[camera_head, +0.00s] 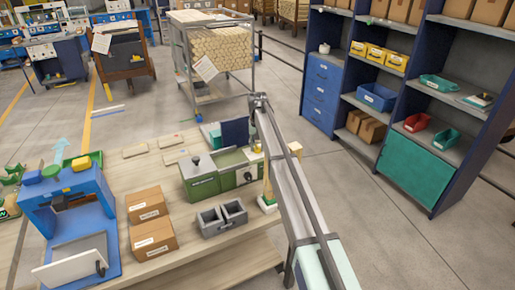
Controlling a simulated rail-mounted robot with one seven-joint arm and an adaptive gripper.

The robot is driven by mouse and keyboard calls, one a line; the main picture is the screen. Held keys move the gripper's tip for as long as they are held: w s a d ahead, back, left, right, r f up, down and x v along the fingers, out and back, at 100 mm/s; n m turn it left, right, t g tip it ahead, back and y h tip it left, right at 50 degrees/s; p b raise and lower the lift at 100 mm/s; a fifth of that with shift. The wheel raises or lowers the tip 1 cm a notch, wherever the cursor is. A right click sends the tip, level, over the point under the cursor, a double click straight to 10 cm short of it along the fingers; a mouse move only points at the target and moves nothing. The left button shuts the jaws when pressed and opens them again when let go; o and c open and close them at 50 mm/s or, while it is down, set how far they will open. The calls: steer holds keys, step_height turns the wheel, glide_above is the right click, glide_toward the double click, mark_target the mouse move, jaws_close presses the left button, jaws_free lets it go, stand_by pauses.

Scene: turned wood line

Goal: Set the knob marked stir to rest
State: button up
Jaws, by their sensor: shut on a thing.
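A green bench machine (222,176) with a grey top stands on the pale wooden bench, left of my arm. Small fittings show on it, but they are too small to read. I cannot make out which one is the knob marked stir or how it is set. My arm runs from the lower right up to a dark joint just right of a dark blue panel behind the machine. My gripper cannot be told apart from the dark parts there, and what it holds is not visible. My arm hides part of the bench's right end.
A blue machine (72,205) and two cardboard boxes (148,204) stand on the bench's left half. A grey two-part bin (222,218) sits in front of the green machine. A wheeled rack (217,48) stands behind. Shelving (408,88) stands right, across open floor.

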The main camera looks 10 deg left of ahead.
steer(key=n+b, duration=0.1)
steer(key=n, duration=0.3)
steer(key=shift+s+f+n, duration=0.1)
steer(key=shift+f+n, duration=0.05)
steer(key=shift+n, duration=0.15)
steer(key=n, duration=0.5)
steer(key=shift+a+b, duration=0.1)
steer(key=shift+b, duration=0.3)
steer(key=n, duration=0.6)
steer(key=shift+s+b, duration=0.1)
steer(key=shift+b, duration=0.2)
steer(key=n, duration=0.4)
steer(key=shift+s+n, duration=0.1)
steer(key=shift+n, duration=0.2)
steer(key=o, duration=1.1)
steer(key=shift+o, duration=0.2)
steer(key=shift+r, duration=0.2)
